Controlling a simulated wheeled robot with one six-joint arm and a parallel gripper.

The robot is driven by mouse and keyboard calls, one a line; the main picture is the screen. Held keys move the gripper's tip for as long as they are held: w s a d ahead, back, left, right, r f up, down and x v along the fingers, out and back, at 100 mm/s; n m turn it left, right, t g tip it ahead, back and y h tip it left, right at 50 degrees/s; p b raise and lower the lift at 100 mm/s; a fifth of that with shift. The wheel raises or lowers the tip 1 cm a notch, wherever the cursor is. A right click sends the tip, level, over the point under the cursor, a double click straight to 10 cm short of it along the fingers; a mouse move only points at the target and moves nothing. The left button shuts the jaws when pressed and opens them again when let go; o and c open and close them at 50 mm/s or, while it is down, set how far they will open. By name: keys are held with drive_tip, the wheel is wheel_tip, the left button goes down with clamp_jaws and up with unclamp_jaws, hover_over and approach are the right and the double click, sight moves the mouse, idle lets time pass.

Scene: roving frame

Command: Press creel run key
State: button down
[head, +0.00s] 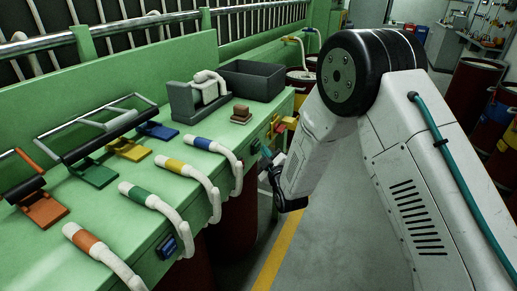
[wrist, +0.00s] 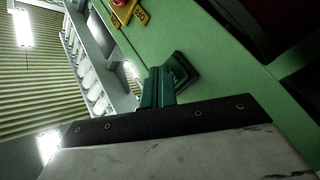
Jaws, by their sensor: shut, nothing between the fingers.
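A dark green square key (wrist: 184,70) with a pale mark sits on the light green front face of the bench in the wrist view. I cannot read the mark, so I cannot tell for certain that it is the creel run key. My gripper (wrist: 158,86) has teal fingers, shut and empty. The fingertips are beside the key's left edge in the wrist view, and I cannot tell whether they touch it. In the head view my gripper (head: 266,153) is at the bench front, small and partly hidden by my wrist. A blue key (head: 168,246) is on the same face, nearer.
A red control on a yellow plate (head: 278,124) is near my gripper; it also shows in the wrist view (wrist: 121,5). White yarn rolls with coloured bands (head: 187,174) overhang the bench edge (head: 110,215). A grey bin (head: 252,80) stands behind. The aisle floor (head: 325,250) is clear.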

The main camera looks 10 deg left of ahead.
drive_tip(key=shift+w+a, duration=0.15)
drive_tip(key=shift+a, duration=0.2)
idle(0.7)
drive_tip(key=shift+d, duration=0.1)
drive_tip(key=shift+s+d, duration=0.3)
drive_tip(key=shift+d, duration=0.35)
drive_tip(key=shift+d, duration=0.15)
drive_tip(key=d, duration=0.1)
drive_tip(key=s+d, duration=0.1)
drive_tip(key=d, duration=0.2)
drive_tip(key=shift+s+d, duration=0.2)
drive_tip(key=shift+s, duration=0.15)
idle(0.5)
